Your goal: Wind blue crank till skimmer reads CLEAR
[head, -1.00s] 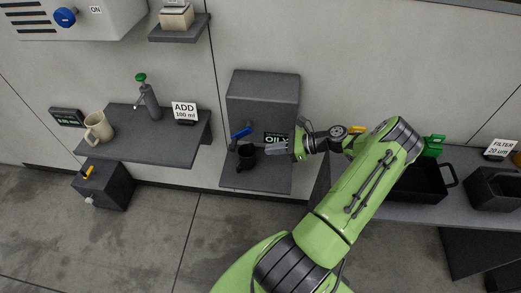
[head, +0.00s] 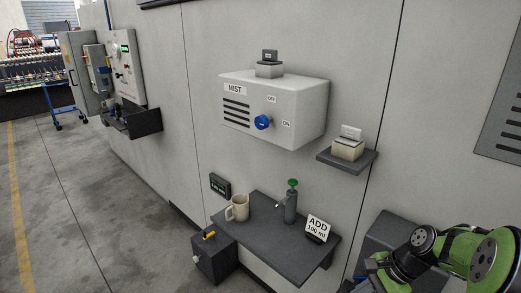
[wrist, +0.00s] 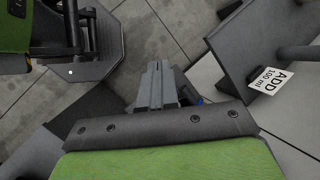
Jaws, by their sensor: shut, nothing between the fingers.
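The dark grey skimmer box (head: 385,232) shows at the lower right of the head view, mostly covered by my green arm or cut off by the frame. Its display is not visible now. A bit of blue by the arm, low in the head view, looks like the blue crank (head: 371,278). A small blue piece also shows in the wrist view (wrist: 199,101), just right of my fingers. My gripper (wrist: 159,72) is shut and empty in the wrist view. I cannot tell whether it touches the crank.
A grey shelf (head: 262,238) holds a beige mug (head: 238,207), a green-topped pump bottle (head: 290,205) and an ADD 100 ml sign (head: 316,229). A MIST box (head: 285,105) with a blue knob (head: 263,122) hangs above. The floor at left is open.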

